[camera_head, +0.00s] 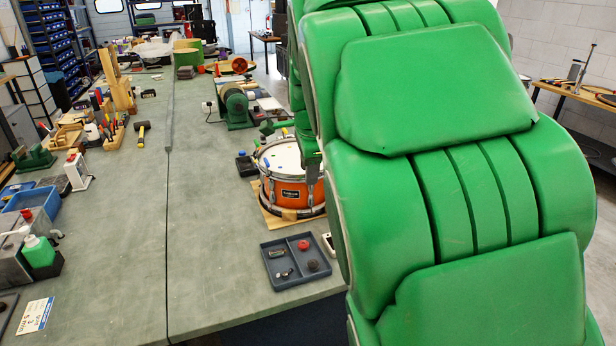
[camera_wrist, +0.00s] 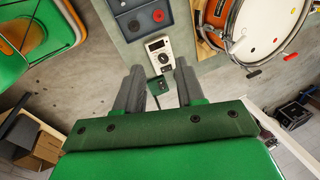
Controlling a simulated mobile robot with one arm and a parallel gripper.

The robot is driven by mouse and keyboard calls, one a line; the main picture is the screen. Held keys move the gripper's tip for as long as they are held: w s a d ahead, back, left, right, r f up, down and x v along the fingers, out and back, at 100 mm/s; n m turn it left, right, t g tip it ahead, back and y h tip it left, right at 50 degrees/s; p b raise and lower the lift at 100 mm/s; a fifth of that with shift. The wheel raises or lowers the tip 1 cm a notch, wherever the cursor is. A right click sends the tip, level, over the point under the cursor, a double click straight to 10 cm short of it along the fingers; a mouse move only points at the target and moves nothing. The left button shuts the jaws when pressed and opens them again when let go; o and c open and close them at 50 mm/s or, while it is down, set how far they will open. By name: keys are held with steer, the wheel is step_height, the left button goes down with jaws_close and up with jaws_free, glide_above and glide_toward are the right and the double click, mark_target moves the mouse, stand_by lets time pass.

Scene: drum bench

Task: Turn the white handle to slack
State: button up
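An orange drum (camera_head: 285,193) with a pale head and metal rim stands on a wooden board on the bench in the head view. It is partly hidden behind my green arm. In the wrist view the drum (camera_wrist: 265,20) is cut off at the upper right. A red handle (camera_wrist: 290,57) and a black handle (camera_wrist: 253,72) stick out at its rim there. I cannot clearly make out a white handle in either view. My gripper (camera_wrist: 160,86) is open, with nothing between its grey fingers. It is to the left of and apart from the drum in the wrist view.
A white box with a dial (camera_wrist: 159,52) lies beyond my fingertips, near the bench edge. A grey divided tray (camera_head: 296,260) with small parts is in front of the drum. A green-bodied machine (camera_head: 236,106) stands behind it. The bench's middle (camera_head: 205,230) is clear.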

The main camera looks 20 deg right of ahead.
steer(key=shift+s+a+r+n, duration=0.1)
steer(key=shift+s+a+n, duration=0.2)
steer(key=shift+s+n, duration=0.3)
steer(key=shift+s+a+f+n, duration=0.1)
steer(key=shift+s+a+n, duration=0.2)
steer(key=shift+s+n, duration=0.35)
steer(key=shift+s+a+r+n, duration=0.1)
steer(key=shift+s+a+n, duration=0.3)
steer(key=shift+s, duration=0.3)
steer(key=shift+w+d, duration=0.15)
steer(key=shift+w+d+f+m+g+y, duration=0.1)
steer(key=shift+w+d+f+m+g, duration=0.65)
steer(key=shift+w+d+m, duration=2.35)
steer(key=shift+w+d+f+m+g+y, duration=0.1)
steer(key=shift+w+d+f+m+g, duration=0.75)
steer(key=shift+w, duration=4.3)
steer(key=shift+w+d+f+m+y, duration=0.1)
steer(key=shift+w+d+f+m, duration=1.25)
steer(key=shift+w+m, duration=2.1)
steer(key=shift+w+d+r+n, duration=0.1)
steer(key=shift+w+d+n, duration=0.1)
steer(key=shift+w+n, duration=0.55)
steer(key=shift+f, duration=3.7)
jaws_close()
